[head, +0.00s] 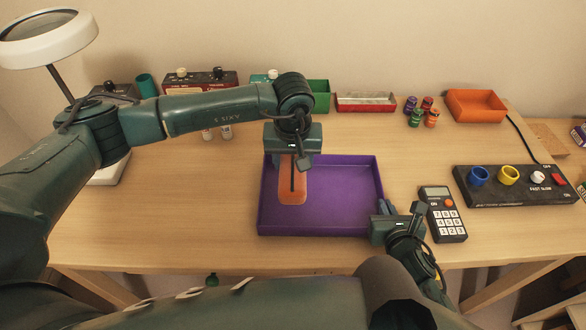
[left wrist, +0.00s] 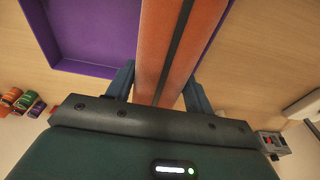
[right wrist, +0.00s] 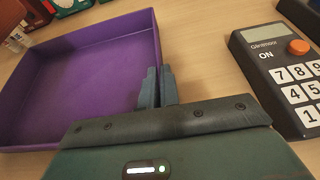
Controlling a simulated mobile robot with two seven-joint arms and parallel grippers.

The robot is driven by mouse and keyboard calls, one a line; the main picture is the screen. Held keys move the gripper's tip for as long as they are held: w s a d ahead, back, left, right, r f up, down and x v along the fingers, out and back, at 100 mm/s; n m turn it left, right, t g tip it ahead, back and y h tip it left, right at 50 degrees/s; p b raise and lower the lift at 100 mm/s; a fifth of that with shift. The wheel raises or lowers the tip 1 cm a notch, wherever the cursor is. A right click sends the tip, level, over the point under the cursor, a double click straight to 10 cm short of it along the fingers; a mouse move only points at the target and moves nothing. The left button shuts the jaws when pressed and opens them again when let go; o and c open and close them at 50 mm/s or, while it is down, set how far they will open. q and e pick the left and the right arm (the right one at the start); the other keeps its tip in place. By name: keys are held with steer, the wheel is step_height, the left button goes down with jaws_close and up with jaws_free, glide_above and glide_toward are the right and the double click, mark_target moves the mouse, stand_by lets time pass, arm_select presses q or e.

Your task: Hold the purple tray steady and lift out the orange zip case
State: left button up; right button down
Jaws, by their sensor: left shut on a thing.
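The purple tray (head: 345,190) lies on the desk in front of me, and its inside shows bare in the right wrist view (right wrist: 90,80). My left gripper (head: 293,158) is shut on the orange zip case (head: 292,188), which has a dark stripe down its face. The case hangs from it over the left part of the tray; how far it is above the tray's floor is hard to tell. In the left wrist view the case (left wrist: 175,45) sits between both fingers. My right gripper (right wrist: 160,88) has its fingers close together on either side of the tray's right wall, near the front corner.
A calculator (head: 443,214) lies just right of my right gripper, with a black knob panel (head: 515,185) beyond it. A red tray (head: 365,102), several small coloured bottles (head: 422,112) and an orange bin (head: 476,106) stand at the back.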

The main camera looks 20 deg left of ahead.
arm_select(q)
steer(key=shift+r, duration=0.1)
arm_select(e)
steer(key=c, duration=2.1)
jaws_free()
steer(key=o, duration=0.5)
steer(key=shift+o, duration=0.2)
steer(key=shift+s, duration=0.1)
